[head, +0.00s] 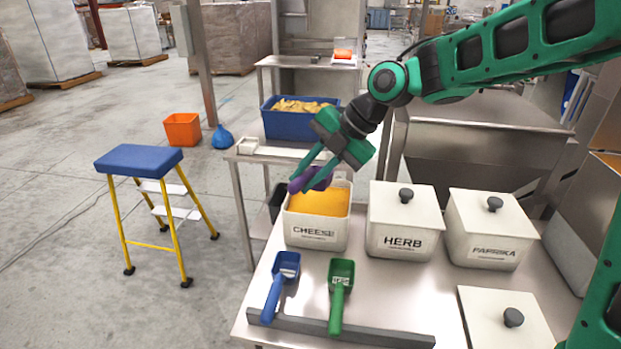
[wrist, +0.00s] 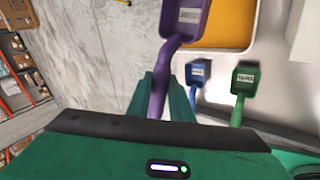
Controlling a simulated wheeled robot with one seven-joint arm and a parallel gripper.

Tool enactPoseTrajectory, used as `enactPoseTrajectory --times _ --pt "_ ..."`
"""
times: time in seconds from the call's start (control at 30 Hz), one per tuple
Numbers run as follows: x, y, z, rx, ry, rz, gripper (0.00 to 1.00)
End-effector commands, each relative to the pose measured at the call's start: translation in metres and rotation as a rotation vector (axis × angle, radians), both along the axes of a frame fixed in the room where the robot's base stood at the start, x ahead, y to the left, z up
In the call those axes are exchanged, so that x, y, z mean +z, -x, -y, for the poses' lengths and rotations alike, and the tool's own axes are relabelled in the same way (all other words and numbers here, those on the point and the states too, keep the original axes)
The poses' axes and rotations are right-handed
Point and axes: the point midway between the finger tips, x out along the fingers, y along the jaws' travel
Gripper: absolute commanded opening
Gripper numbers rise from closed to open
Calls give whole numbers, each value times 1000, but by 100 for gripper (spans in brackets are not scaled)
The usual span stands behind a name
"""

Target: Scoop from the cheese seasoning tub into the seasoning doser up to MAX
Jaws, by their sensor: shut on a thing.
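My gripper (head: 312,168) is shut on the handle of a purple scoop (head: 311,180). The scoop is over the open cheese tub (head: 316,234), near its back left part. The white tub is labelled CHEESE and holds orange seasoning (head: 322,202). In the wrist view the purple scoop (wrist: 186,18) extends away from my gripper (wrist: 165,92), beside the orange powder (wrist: 228,25). I see no powder in the scoop's bowl, but cannot tell whether the bowl is fully shown. I cannot make out the seasoning doser or its MAX mark for certain.
Lidded herb (head: 403,243) and paprika (head: 488,252) tubs stand right of the cheese tub. A blue scoop (head: 283,277) and green scoop (head: 341,281) lie in front. A white lid (head: 490,325) is at front right. A blue crate (head: 285,123) stands behind; a step stool (head: 140,160) is left.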

Motion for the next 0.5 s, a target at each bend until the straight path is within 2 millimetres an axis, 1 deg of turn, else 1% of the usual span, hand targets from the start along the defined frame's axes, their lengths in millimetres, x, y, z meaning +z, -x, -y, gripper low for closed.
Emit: enactPoseTrajectory --times 0.03,0.2,0.5 --pt "-2 -5 2 0 -14 -37 0" --pt "-1 -13 1 6 -65 -155 0" --pt "-1 -27 6 9 -146 -348 0"
